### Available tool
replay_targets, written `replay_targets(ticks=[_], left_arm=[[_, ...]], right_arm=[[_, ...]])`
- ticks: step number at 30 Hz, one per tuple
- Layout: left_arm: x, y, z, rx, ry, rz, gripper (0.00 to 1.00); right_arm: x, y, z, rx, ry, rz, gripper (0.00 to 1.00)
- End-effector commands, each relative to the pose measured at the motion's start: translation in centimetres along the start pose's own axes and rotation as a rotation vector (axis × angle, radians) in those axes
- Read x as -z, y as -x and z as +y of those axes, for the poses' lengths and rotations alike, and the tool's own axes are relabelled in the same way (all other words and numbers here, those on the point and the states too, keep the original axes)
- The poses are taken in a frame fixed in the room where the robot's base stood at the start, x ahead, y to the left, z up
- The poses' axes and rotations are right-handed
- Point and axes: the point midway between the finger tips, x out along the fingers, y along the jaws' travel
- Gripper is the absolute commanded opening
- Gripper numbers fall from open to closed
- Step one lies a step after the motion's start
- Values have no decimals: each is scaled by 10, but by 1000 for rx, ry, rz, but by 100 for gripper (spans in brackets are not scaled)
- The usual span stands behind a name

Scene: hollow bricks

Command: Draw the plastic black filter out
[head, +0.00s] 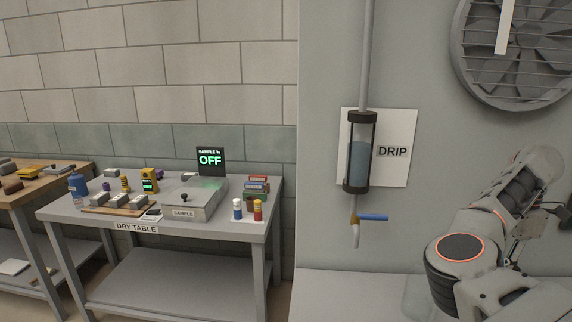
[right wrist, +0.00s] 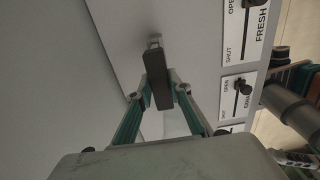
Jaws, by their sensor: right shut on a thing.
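In the right wrist view a dark, narrow bar (right wrist: 158,76) stands between the fingertips of my right gripper (right wrist: 161,92), which is shut on it. It looks like the black filter or its grip; I cannot tell which. Whether the bar touches the panel is unclear. In the head view my right arm fills the lower right, and its fingertips and the filter are not visible. My left gripper is in neither view.
The right wrist view shows slider plates, one marked FRESH (right wrist: 257,32), right of the gripper. In the head view a DRIP cylinder (head: 359,165) with a blue-handled valve (head: 373,217) hangs on the wall. A round fan (head: 515,50) is upper right. A cluttered dry table (head: 137,228) stands left.

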Motion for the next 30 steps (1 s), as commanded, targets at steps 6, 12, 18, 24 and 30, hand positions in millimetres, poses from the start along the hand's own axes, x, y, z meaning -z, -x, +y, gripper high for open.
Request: replay_targets(ticks=[6, 12, 18, 24, 30], left_arm=[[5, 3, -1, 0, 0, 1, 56], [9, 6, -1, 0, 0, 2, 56], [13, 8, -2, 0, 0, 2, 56], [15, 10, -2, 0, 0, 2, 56], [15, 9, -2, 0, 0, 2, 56]], right_arm=[[0, 7, 0, -1, 0, 0, 0], [0, 13, 0, -1, 0, 0, 0], [0, 18, 0, 0, 0, 0, 0], [0, 21, 0, 0, 0, 0, 0], [0, 20, 0, 0, 0, 0, 0]])
